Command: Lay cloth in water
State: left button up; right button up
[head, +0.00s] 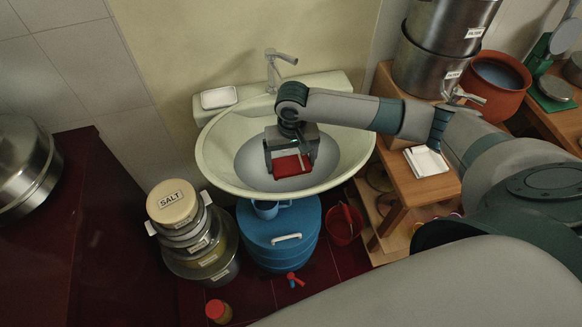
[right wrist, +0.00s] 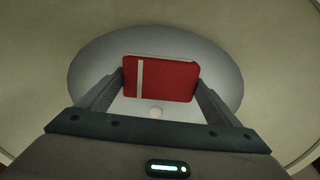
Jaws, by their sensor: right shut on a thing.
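A folded red cloth (head: 287,167) with a pale stripe is held over the washbasin (head: 222,162). My right gripper (head: 292,165) is shut on the cloth, with one finger on each side of it. In the right wrist view the red cloth (right wrist: 165,80) sits between the fingertips. Grey water (head: 246,168) fills the bottom of the basin, and in the right wrist view the water (right wrist: 90,75) lies behind the cloth. I cannot tell whether the cloth touches the water. My left gripper is not in view.
A tap (head: 275,68) stands at the basin's back, with a white soap dish (head: 218,97) to its left. Stacked tins (head: 185,225) and a blue drum (head: 280,238) stand below. A wooden stand (head: 415,190) with white folded cloths (head: 426,161) is close on the right.

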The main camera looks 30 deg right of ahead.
aim_at(291, 169)
jog(key=shift+f+p, duration=0.3)
jog(key=shift+f, duration=1.45)
jog(key=o, duration=0.8)
jog(key=shift+f, duration=0.1)
notch_tip(291, 169, up, 12)
jog(key=shift+s+r+b, duration=0.15)
jog(key=shift+b, duration=0.75)
jog(key=shift+r, duration=0.1)
